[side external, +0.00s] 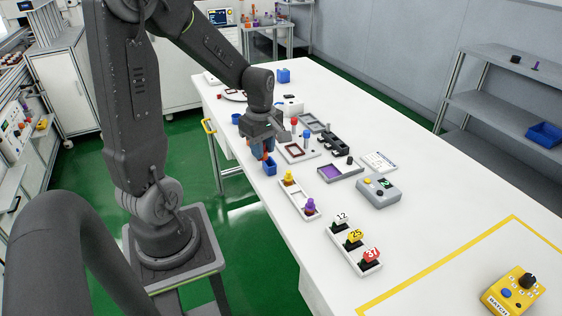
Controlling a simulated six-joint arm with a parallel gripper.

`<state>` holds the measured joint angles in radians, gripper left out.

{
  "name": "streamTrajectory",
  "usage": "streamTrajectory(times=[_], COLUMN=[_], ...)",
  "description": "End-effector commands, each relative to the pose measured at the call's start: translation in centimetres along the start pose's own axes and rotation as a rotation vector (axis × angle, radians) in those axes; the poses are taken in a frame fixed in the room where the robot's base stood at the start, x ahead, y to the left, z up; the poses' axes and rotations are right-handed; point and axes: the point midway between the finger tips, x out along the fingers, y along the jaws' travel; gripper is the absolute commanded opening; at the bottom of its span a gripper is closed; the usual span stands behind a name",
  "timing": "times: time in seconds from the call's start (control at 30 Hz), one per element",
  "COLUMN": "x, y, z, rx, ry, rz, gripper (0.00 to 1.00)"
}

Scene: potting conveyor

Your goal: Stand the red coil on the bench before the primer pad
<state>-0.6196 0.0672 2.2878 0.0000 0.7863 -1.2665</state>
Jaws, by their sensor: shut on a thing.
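My gripper (264,153) points down over the left edge of the white bench (235,92). It is shut on a small red thing (265,156), which fits the red coil; the fingers hide most of it. A blue open box (270,167) is just below and beside the fingertips; I cannot tell whether they touch. A tray with a dark red pad (297,152) lies to the right of my gripper. A tray with a purple pad (337,171) lies farther right. I cannot tell which is the primer pad.
A red-topped piece (294,123) and a blue-topped piece (306,135) stand behind the dark red pad. A black rack (333,143), a grey button box (379,191) and a tray with yellow and purple knobs (299,195) are close. Numbered blocks (355,239) stand nearer.

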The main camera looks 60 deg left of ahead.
Motion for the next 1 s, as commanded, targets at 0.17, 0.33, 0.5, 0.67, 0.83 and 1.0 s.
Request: streamTrajectory(times=[0.17, 0.33, 0.5, 0.67, 0.83, 1.0], x=[-0.8, -0.9, -0.5, 1.2, 3.5, 5.3], y=[0.7, 4.0, 6.2, 7.6, 9.3, 10.7], z=[-1.6, -2.7, -2.8, -0.3, 3.1, 5.9], rx=[0.001, 0.006, 0.009, 0.013, 0.013, 0.012], ry=[0.000, -0.001, -0.001, -0.002, -0.001, 0.000], rz=[0.000, -0.001, -0.003, -0.005, -0.004, -0.002], gripper=[0.04, 0.04, 0.04, 0.04, 0.04, 0.04])
